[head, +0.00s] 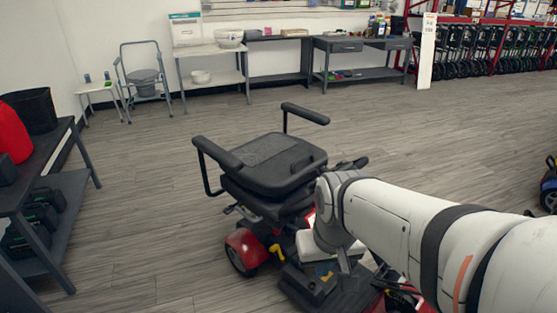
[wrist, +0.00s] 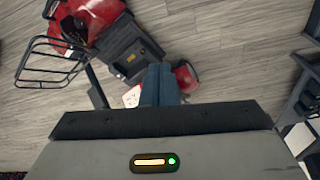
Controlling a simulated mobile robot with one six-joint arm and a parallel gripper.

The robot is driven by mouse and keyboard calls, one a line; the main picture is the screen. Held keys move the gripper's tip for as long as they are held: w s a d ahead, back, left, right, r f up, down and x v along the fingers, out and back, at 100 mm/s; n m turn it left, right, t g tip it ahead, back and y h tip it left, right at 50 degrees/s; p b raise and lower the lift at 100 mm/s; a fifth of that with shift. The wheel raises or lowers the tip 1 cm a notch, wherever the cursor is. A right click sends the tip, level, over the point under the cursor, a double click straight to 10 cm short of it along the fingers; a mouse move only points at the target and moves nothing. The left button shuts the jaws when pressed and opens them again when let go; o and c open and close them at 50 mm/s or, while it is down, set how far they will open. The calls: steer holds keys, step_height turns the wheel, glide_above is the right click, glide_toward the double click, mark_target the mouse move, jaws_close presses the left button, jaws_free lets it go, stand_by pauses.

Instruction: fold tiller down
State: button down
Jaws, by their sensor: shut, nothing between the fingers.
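A red mobility scooter (head: 246,249) with a black padded seat (head: 275,160) stands on the floor in the head view. My arm covers its front, so most of the tiller is hidden there; a dark piece (head: 352,163) behind my arm may be a handlebar end. In the wrist view the scooter's wire basket (wrist: 50,62), red front body (wrist: 92,12) and dark deck (wrist: 128,45) show at upper left. The tiller's angle cannot be told. My gripper (wrist: 162,70) is shut and empty, with its fingers over the deck area, apart from the basket.
A dark shelf (head: 70,190) with bins stands at left. Tables (head: 212,50) and a commode chair (head: 143,75) line the back wall. Parked rollators (head: 490,50) fill the back right, and another scooter's edge (head: 549,187) shows at right. The floor behind the scooter is clear.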

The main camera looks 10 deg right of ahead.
steer(key=w+a+f+m+g+y+b, duration=0.3)
steer(key=w+a+f+m+y+b, duration=0.15)
steer(key=f+m+y, duration=0.3)
steer(key=w+f+m+t+y+b, duration=0.35)
steer(key=w+m+y, duration=0.25)
steer(key=w, duration=0.3)
steer(key=w+d+f+m+t+h+b, duration=0.1)
steer(key=w+d+f+m+t+b, duration=0.2)
steer(key=w+d+f+m+t, duration=0.55)
steer(key=w+d+f+m+t+h+b, duration=0.1)
steer(key=w+d+f+m+t+b, duration=0.2)
steer(key=w+d+m+t, duration=0.6)
steer(key=w+a+r+n+g+b, duration=0.1)
steer(key=w+a+r+n, duration=0.1)
steer(key=w, duration=0.3)
steer(key=shift+a+r+n+g+b, duration=0.3)
steer(key=shift+a+g+b, duration=0.1)
steer(key=shift+a, duration=0.3)
